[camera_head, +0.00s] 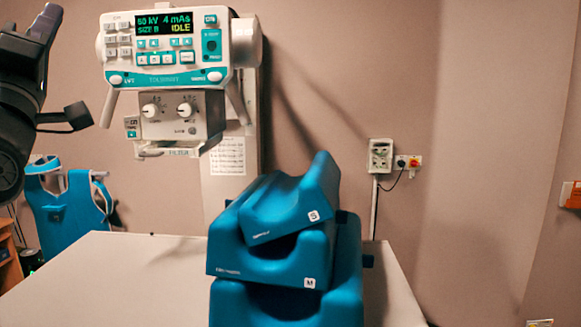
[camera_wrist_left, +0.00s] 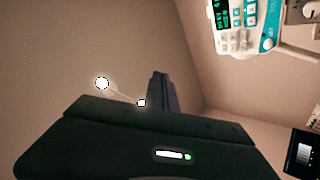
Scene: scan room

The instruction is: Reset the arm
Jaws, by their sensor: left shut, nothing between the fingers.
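My left arm comes in at the upper left of the head view, dark and close to the camera. My left gripper (camera_head: 45,22) points up near the top left corner, clear of everything around it. Its shut fingers also show as a narrow dark shape in the left wrist view (camera_wrist_left: 161,92), with nothing held. My right arm and gripper are in neither view.
An X-ray unit (camera_head: 168,75) reading IDLE hangs right of my left arm. Stacked blue positioning cradles (camera_head: 265,262) stand on a pale table (camera_head: 110,280). A blue apron-like item (camera_head: 65,212) is behind at left. A wall socket (camera_head: 380,155) is at right.

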